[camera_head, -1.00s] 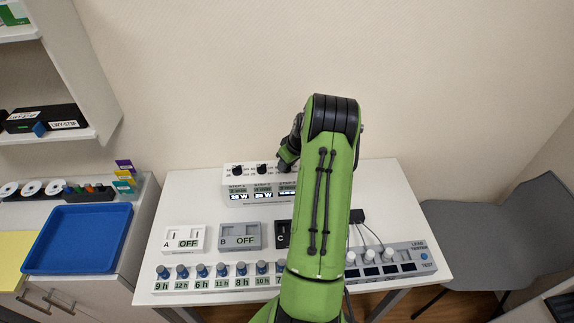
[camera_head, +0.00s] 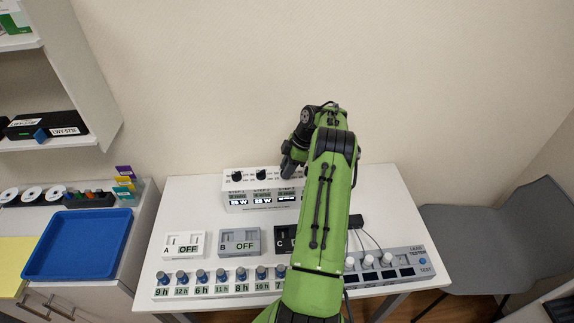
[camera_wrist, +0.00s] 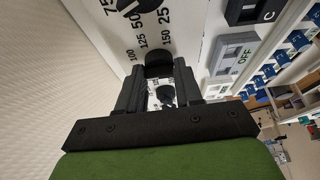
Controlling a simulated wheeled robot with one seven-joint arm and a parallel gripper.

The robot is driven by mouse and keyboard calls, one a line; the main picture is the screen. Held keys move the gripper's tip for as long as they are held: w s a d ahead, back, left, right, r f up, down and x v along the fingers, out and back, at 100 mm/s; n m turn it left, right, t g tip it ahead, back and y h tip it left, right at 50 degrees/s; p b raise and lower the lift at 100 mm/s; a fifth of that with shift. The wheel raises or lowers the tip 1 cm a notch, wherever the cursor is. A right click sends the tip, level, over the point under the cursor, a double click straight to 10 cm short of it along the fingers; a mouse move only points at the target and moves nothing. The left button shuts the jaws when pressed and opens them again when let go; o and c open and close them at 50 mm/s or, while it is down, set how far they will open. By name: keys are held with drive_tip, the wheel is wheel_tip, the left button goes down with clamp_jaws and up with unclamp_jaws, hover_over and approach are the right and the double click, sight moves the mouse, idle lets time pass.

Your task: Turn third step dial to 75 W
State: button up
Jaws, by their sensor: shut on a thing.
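The white step panel (camera_head: 236,207) stands at the back of the table, with black dials on top and displays on its front. The first dial (camera_head: 237,176) and second dial (camera_head: 261,174) are free. My gripper (camera_head: 288,170) is at the third dial's place, at the right end, and hides that dial in the head view. In the wrist view, my gripper (camera_wrist: 158,78) is shut on a dark knob (camera_wrist: 158,62), taken as the third dial. Printed power numbers show near it. The third display is partly visible but I cannot read its value.
Switch boxes A (camera_head: 184,245), B (camera_head: 239,241) and C (camera_head: 285,238) stand in front of the panel. A row of blue knobs (camera_head: 202,276) and a lead tester (camera_head: 416,262) line the front edge. The wall is close behind.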

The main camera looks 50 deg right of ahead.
drive_tip(key=shift+d+n+g+y+p, duration=0.1)
drive_tip(key=shift+n+g+y+p, duration=0.45)
drive_tip(key=shift+n, duration=1.35)
drive_tip(key=o, duration=1)
drive_tip(key=shift+r, duration=0.1)
drive_tip(key=p+v, duration=0.3)
drive_tip(key=v, duration=0.4)
drive_tip(key=shift+r, duration=0.25)
drive_tip(key=shift+w, duration=0.1)
